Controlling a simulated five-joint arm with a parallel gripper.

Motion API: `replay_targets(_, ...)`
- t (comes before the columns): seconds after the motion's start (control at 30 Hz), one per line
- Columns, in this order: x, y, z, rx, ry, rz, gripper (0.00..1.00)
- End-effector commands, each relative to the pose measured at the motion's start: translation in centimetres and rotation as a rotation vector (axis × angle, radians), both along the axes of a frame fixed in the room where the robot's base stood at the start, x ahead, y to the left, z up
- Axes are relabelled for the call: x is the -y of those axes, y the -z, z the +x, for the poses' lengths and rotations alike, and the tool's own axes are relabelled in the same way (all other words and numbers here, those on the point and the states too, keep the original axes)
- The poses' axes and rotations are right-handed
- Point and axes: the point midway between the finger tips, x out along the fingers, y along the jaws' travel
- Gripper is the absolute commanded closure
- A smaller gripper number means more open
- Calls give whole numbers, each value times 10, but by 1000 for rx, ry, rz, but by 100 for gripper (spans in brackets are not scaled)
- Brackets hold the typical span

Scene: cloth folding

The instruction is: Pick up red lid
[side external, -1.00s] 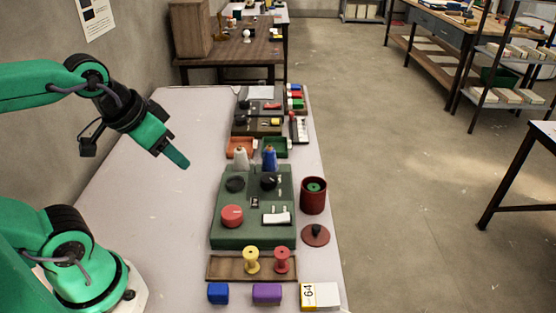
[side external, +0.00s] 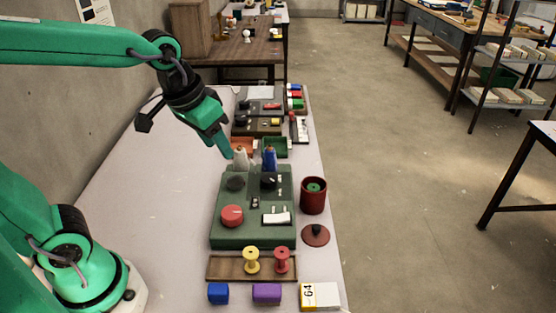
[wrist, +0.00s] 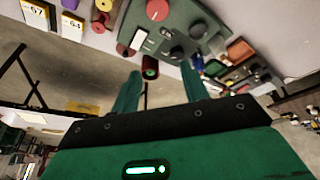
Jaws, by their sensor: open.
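The red lid (side external: 315,235) is a flat dark-red disc with a black knob, lying on the table at its right edge. It stands just in front of the dark-red canister (side external: 313,197), which is open and has something green inside. In the wrist view the lid (wrist: 122,50) is small, near the canister (wrist: 150,68). My gripper (side external: 226,152) is open and empty, above the table behind and left of the lid, well apart from it. Its two fingers also show in the wrist view (wrist: 160,88).
A green panel (side external: 226,205) with a red knob stands left of the lid. White and blue cone-shaped items (side external: 269,158) stand behind it. A wooden strip (side external: 220,268) with yellow and red spools lies in front. The table's left part (side external: 150,190) is clear.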

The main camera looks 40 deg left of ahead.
Motion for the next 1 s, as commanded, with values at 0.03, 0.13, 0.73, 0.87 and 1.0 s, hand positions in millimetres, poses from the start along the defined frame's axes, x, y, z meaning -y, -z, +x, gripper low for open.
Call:
replay_targets(0.03,5,3,9,-19,4,-1,55)
replay_targets(0.13,15,8,25,-48,5,-4,55)
replay_targets(0.73,87,74,109,-220,7,4,55)
replay_targets(0.87,105,95,123,-256,7,11,55)
replay_targets(1.0,124,121,136,-293,6,21,55)
